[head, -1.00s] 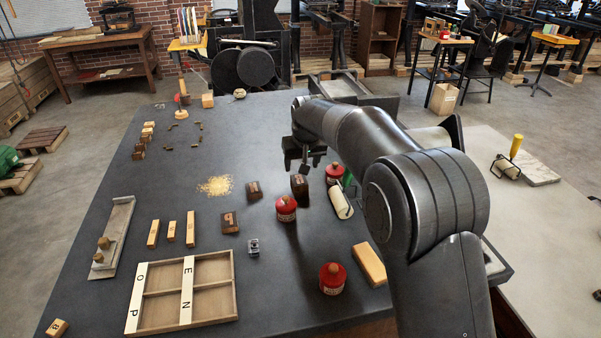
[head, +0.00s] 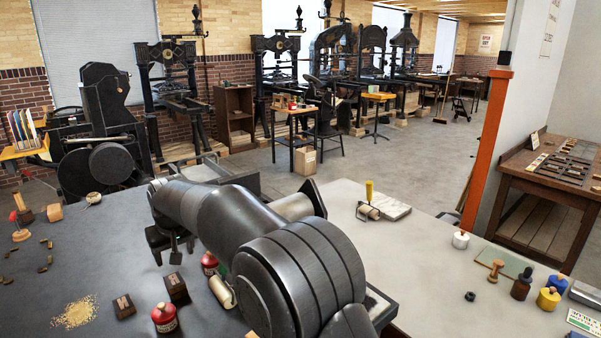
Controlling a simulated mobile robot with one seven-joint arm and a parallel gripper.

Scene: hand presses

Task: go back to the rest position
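My gripper (head: 172,246) is at the end of my dark arm in the head view, above the dark table (head: 100,240). It is small and seen from behind, and whether its fingers are apart is not clear. I see nothing held in it. Just below it on the table stand a dark brown block (head: 177,289) and a red tin (head: 209,263). My arm hides part of the table.
A white roller (head: 222,292) lies close beside my arm. Sawdust-like grains (head: 75,312) lie at left. The pale table (head: 430,270) on the right holds a yellow-handled roller (head: 369,202), a white jar (head: 460,240) and small bottles. An orange post (head: 487,150) stands beyond.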

